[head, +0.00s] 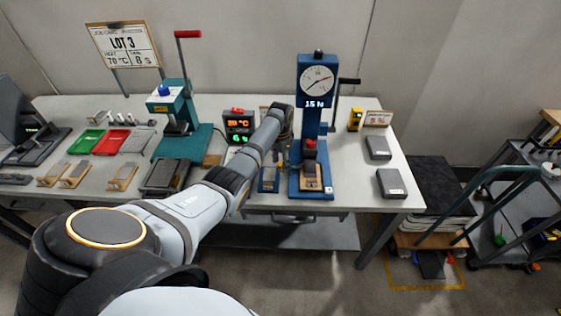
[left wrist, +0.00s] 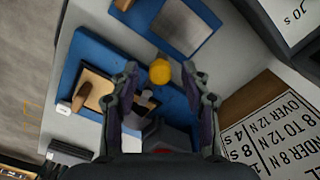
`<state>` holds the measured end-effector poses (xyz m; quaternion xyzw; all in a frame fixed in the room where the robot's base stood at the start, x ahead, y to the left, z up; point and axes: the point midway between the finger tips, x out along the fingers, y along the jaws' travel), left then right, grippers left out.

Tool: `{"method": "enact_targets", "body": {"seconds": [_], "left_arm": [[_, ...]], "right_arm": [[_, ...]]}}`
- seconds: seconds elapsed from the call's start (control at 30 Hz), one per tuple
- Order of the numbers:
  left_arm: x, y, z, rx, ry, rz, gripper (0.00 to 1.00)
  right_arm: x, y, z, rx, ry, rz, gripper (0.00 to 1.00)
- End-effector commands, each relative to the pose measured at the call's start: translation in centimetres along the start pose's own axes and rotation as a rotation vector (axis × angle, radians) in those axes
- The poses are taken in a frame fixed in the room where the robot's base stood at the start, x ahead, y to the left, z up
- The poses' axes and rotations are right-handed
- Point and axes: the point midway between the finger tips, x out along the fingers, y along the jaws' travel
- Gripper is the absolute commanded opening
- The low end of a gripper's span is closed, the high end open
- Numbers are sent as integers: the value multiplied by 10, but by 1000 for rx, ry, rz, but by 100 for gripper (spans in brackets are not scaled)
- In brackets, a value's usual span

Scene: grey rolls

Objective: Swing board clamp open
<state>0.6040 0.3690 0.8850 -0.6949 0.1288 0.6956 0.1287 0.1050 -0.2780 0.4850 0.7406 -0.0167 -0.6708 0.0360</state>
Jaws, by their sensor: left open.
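A blue fixture (head: 268,184) stands on the table left of the blue force stand's base. In the left wrist view, the fixture (left wrist: 135,28) carries a grey plate (left wrist: 183,25). An orange-yellow knob (left wrist: 160,72), seemingly the clamp's handle, stands beside the plate. My left gripper (left wrist: 160,68) is open, with one finger on each side of the knob in that view. I cannot tell whether either finger touches it. In the head view my left arm hides part of the fixture, and the knob is not clear there. My right gripper is not in view.
The blue force stand (head: 312,124) with a dial rises close to the right of my left gripper. A wooden-backed board (head: 311,177) lies on its base. A temperature display (head: 238,127) stands to the left. Grey blocks (head: 391,183) lie at the right; table is clear around them.

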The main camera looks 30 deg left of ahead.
Motion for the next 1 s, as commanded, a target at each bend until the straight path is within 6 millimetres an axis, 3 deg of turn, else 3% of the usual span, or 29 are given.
{"method": "enact_targets", "body": {"seconds": [0.2, 0.53, 0.77, 1.0], "left_arm": [[0, 0, 0, 0, 0, 0, 46], [0, 0, 0, 0, 1, 0, 1], [-1, 0, 0, -7, 1, 0, 0], [-4, 5, 1, -89, 0, 0, 0]], "right_arm": [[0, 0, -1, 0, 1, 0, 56], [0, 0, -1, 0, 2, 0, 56], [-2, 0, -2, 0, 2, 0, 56], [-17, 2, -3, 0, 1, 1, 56]]}}
